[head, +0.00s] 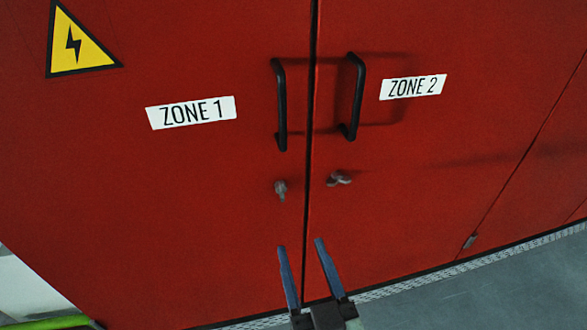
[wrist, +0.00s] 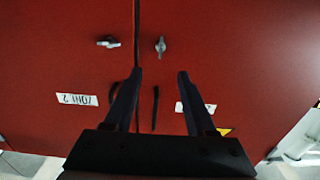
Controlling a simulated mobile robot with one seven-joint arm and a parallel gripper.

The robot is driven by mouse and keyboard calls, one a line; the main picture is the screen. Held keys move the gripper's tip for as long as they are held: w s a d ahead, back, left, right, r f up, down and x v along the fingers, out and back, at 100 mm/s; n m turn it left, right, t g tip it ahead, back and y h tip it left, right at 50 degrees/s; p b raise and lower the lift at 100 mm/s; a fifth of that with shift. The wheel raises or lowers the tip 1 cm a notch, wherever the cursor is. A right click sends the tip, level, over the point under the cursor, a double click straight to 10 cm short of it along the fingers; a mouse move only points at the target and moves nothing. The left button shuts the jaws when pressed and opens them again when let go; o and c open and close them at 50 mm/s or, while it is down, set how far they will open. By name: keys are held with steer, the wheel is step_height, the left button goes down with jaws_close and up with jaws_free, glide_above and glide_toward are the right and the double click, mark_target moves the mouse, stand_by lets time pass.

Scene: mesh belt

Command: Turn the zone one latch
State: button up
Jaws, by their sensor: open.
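The zone one latch (head: 281,188) is a small grey metal knob on the left red cabinet door, near the door seam and below the black handle. Its tab points downward. In the wrist view, which looks turned over, this latch (wrist: 161,45) stands upright just beyond my fingertips. My gripper (head: 300,244) is open and empty, below the latch in the head view and apart from it in the picture. In the wrist view my gripper (wrist: 160,72) has the latch roughly centred beyond the gap between its fingers.
The zone two latch (head: 340,178) lies roughly sideways on the right door. Black handles stick out above the latches, the left one (head: 281,105) and the right one (head: 353,97). White labels mark ZONE 1 (head: 191,112) and ZONE 2 (head: 413,87). Grey floor (head: 500,285) is clear at lower right.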

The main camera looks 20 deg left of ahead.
mark_target(283, 193)
steer(key=p+x, duration=0.4)
steer(key=x, duration=0.9)
steer(key=shift+s, duration=0.1)
jaws_close()
